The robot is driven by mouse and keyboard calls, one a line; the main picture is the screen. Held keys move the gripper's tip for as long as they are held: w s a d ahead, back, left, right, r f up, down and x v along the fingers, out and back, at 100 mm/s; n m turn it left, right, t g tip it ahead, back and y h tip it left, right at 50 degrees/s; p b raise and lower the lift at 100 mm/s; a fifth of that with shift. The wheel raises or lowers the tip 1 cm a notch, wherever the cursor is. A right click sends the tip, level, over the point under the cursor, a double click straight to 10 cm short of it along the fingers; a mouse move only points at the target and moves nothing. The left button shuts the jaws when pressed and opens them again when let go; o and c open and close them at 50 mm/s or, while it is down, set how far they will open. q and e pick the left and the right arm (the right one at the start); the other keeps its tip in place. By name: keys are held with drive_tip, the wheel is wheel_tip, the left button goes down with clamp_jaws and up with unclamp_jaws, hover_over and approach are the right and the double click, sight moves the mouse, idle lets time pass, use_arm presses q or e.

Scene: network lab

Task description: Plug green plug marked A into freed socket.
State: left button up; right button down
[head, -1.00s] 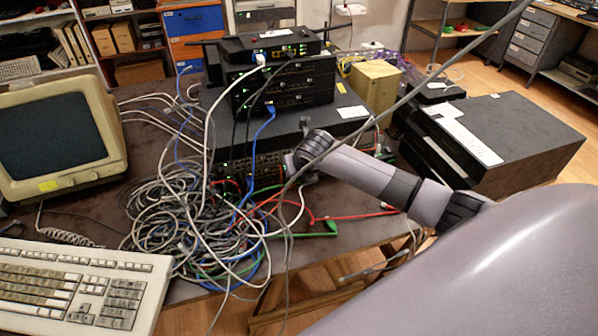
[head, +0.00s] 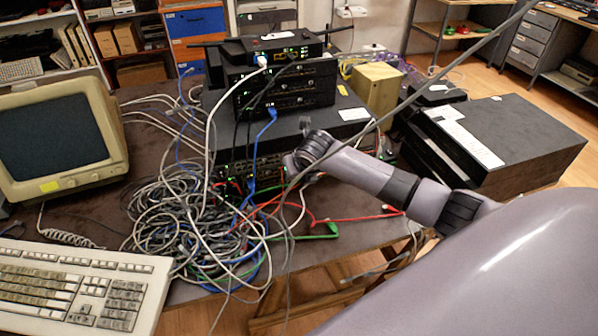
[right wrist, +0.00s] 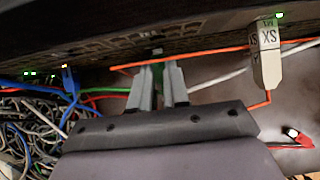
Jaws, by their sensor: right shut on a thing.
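My right gripper (right wrist: 160,82) is shut on a green plug (right wrist: 158,74), of which only a narrow strip shows between the fingers. A green cable (right wrist: 105,91) runs to the left from there. The fingers point at the front face of a dark rack device (right wrist: 120,40), close below a socket row. I cannot tell whether the plug touches or sits in a socket, and no letter A is readable. In the head view my right arm reaches the front of the stack, and the wrist hides the fingertips. My left gripper is not in view.
A red cable end (right wrist: 298,137) lies on the table. A cable tangle (head: 190,225) fills the table left of the gripper. A green connector (head: 332,228) lies near the table's front edge.

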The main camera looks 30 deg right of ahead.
drive_tip(key=shift+w+d, duration=0.1)
drive_tip(key=shift+w, duration=0.2)
drive_tip(key=c, duration=1)
unclamp_jaws()
drive_tip(key=shift+c, duration=0.2)
drive_tip(key=shift+r, duration=0.1)
drive_tip(key=d+v, duration=0.1)
drive_tip(key=v, duration=0.5)
drive_tip(key=shift+s+a+r, duration=0.25)
drive_tip(key=shift+a+r, duration=0.1)
drive_tip(key=shift+a, duration=0.2)
